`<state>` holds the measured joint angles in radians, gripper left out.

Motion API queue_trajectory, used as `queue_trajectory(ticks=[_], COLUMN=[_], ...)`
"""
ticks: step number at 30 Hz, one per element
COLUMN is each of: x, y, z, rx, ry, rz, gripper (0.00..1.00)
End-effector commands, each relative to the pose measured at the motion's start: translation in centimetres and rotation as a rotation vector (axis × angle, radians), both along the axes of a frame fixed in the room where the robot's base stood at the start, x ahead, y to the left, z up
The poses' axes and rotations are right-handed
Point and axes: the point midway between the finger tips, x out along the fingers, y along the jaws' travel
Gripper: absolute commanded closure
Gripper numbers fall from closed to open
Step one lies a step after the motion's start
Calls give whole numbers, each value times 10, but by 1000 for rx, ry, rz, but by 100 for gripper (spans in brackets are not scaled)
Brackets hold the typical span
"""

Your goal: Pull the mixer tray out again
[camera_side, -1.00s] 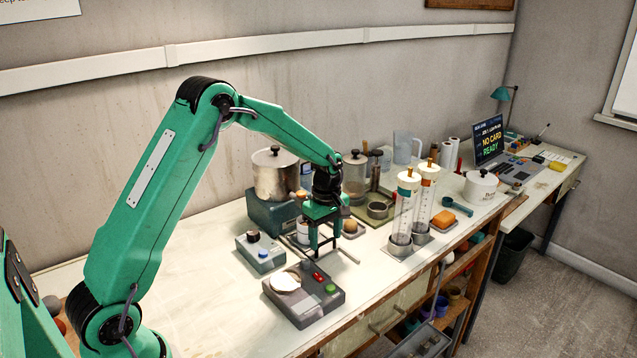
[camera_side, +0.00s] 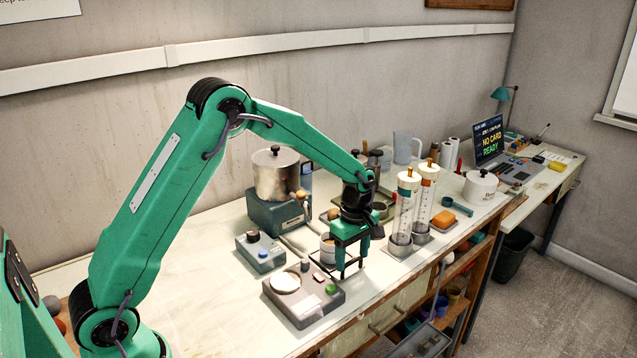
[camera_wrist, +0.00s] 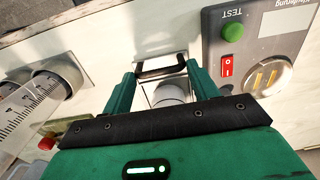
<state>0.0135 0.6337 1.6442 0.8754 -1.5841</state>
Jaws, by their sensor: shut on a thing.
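The mixer is a silver pot (camera_side: 276,176) on a teal base (camera_side: 281,213). Its tray (camera_side: 318,262) stands out from the base toward the front of the bench, with a small pale cup (camera_side: 327,246) on it. My gripper (camera_side: 349,274) is at the tray's front end, away from the base. In the wrist view my gripper (camera_wrist: 160,70) is shut on the tray's dark handle (camera_wrist: 160,69). The cup (camera_wrist: 168,96) shows just behind the handle, partly hidden by my gripper's body.
A smaller blue-grey box (camera_side: 260,252) stands left of the tray. Two upright graduated cylinders (camera_side: 404,205) stand to the right. The bench is clear at left.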

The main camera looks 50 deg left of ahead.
Motion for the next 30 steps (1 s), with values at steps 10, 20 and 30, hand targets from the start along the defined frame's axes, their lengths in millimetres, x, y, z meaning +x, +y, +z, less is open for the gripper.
queue_trajectory(ticks=[10,20,30], x=[6,4,4], y=[0,1,1], z=[2,3,35], rx=[0,0,0], ry=[-21,-16,-19], rz=[0,0,0], gripper=[29,29,29])
